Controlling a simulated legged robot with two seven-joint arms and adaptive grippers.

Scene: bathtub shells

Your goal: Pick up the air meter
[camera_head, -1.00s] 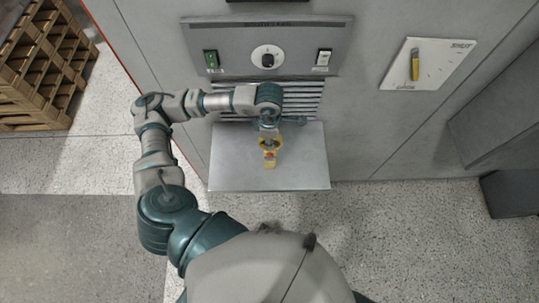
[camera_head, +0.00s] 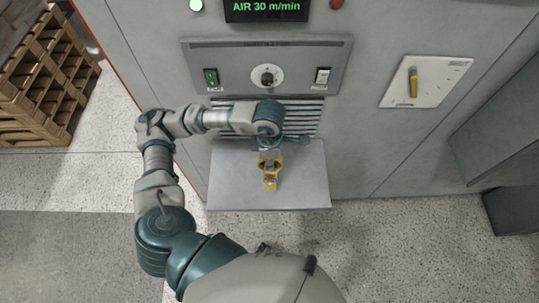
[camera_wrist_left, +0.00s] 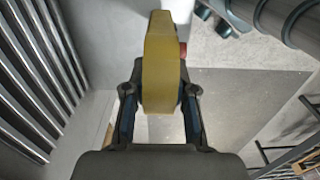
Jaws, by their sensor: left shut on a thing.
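The air meter (camera_head: 270,181) is a yellow device with a small red part. In the head view it shows over the grey metal shelf (camera_head: 228,185) of the machine. My left gripper (camera_head: 268,160) is shut on the air meter. In the left wrist view the yellow body of the meter (camera_wrist_left: 160,62) stands between the two fingers of the left gripper (camera_wrist_left: 160,98), with a bit of red at its right side. I cannot tell how large the gap between meter and shelf is. My right gripper is not in view.
Above the shelf are a slatted vent (camera_head: 305,117) and a control panel (camera_head: 330,62) with a dial and switches. A display (camera_head: 266,8) reads AIR 30 m/min. A white plate with a yellow handle (camera_head: 412,84) is at right. Wooden pallets (camera_head: 45,85) stand at far left.

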